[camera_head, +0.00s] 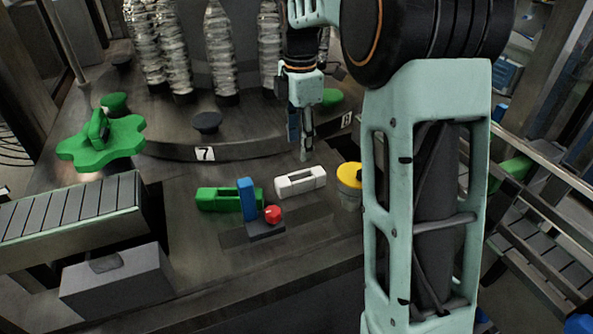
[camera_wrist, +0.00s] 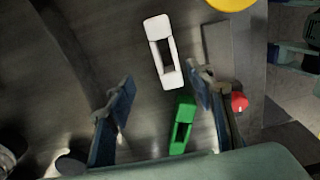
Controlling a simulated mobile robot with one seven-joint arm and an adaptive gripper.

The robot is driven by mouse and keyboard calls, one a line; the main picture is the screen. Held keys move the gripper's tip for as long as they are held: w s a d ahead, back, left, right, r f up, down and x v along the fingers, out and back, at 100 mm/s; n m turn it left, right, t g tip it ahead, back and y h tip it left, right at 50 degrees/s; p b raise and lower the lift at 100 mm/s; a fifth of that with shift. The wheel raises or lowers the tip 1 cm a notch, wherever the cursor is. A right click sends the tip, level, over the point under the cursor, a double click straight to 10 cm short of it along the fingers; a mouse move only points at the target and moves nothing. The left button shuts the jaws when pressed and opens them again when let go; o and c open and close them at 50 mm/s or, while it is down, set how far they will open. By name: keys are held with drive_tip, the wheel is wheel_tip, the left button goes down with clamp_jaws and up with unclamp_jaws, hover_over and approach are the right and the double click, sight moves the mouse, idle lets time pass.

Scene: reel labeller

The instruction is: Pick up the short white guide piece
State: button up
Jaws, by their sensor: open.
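The short white guide piece (camera_head: 301,181) lies on the dark metal table in the head view, a block with a slot in its middle. It also shows in the wrist view (camera_wrist: 156,32), at the upper middle, apart from the fingers. My gripper (camera_head: 305,152) hangs above the table behind the white piece in the head view, pointing down. In the wrist view its two blue-padded fingers (camera_wrist: 160,95) are spread and empty, with the white piece beyond their tips. How high the fingertips are above the table is hard to tell.
A green guide piece (camera_head: 222,199) lies left of the white one, by an upright blue block (camera_head: 247,198) and a red ball knob (camera_head: 273,214). A yellow-topped cylinder (camera_head: 350,178) stands close to the right. Plastic bottles (camera_head: 221,50) stand behind.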

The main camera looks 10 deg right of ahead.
hover_over(301, 176)
drive_tip(key=f, duration=0.5)
drive_tip(key=shift+s+a+f, duration=0.25)
drive_tip(key=f, duration=0.2)
drive_tip(key=f+p, duration=0.1)
drive_tip(key=f, duration=0.1)
drive_tip(key=shift+s+d+f, duration=0.1)
drive_tip(key=shift+s, duration=0.3)
drive_tip(key=shift+f, duration=0.6)
drive_tip(key=shift+c, duration=0.6)
drive_tip(key=shift+w, duration=0.1)
clamp_jaws()
drive_tip(key=shift+r, duration=0.1)
